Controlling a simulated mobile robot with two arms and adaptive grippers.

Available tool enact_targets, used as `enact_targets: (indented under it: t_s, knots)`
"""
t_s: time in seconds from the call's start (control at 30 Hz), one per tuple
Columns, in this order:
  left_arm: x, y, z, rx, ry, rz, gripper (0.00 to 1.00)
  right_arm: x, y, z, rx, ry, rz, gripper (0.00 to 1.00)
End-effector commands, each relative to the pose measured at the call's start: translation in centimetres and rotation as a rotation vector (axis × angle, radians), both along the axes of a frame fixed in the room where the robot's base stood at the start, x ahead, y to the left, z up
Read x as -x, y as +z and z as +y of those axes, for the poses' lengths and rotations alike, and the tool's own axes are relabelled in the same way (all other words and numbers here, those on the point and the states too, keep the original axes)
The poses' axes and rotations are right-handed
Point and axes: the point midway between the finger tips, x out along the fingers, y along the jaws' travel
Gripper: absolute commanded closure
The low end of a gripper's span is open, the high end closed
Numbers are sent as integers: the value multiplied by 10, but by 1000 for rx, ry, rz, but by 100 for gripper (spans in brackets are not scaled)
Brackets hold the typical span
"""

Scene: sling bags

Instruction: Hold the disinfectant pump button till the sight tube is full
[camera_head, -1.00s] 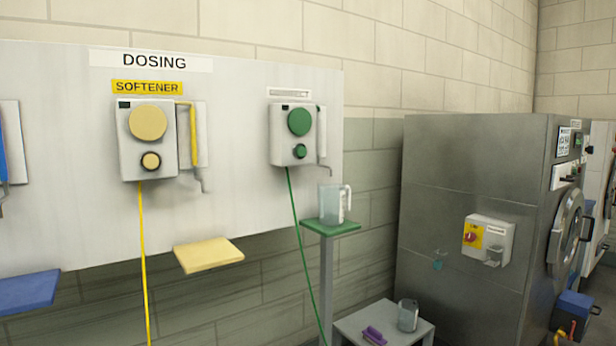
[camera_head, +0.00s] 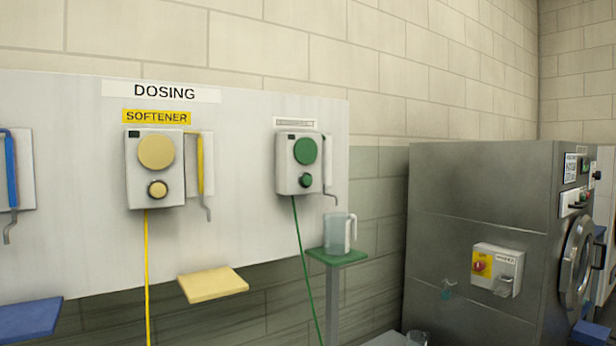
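The green pump unit (camera_head: 298,164) is on the right part of the white dosing panel, under a white label (camera_head: 295,123) too small to read. It has a large green disc (camera_head: 305,151) and a smaller green button (camera_head: 306,180) below. A sight tube beside this unit is hard to make out; a grey spout (camera_head: 331,193) bends down at its right. A clear jug (camera_head: 339,232) with a white handle stands on the green shelf (camera_head: 337,259) below the spout; I cannot tell whether it holds liquid. Neither of my grippers is in view.
The yellow softener unit (camera_head: 155,189) with its yellow tube (camera_head: 201,163) is left of the green one, above an empty yellow shelf (camera_head: 212,284). A blue tube (camera_head: 11,170) and blue shelf (camera_head: 30,320) are farther left. A steel washer (camera_head: 470,220) stands at the right.

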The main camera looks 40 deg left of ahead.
Motion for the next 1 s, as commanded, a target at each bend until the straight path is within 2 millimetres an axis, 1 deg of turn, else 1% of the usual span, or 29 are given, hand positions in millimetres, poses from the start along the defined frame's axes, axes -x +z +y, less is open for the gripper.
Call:
enact_targets:
  t_s: [0.03,0.3,0.33,1.0]
  knots:
    - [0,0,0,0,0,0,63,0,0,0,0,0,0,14]
    - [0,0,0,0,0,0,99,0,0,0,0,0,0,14]
    - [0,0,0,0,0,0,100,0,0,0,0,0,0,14]
    - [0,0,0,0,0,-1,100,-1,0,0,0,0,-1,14]
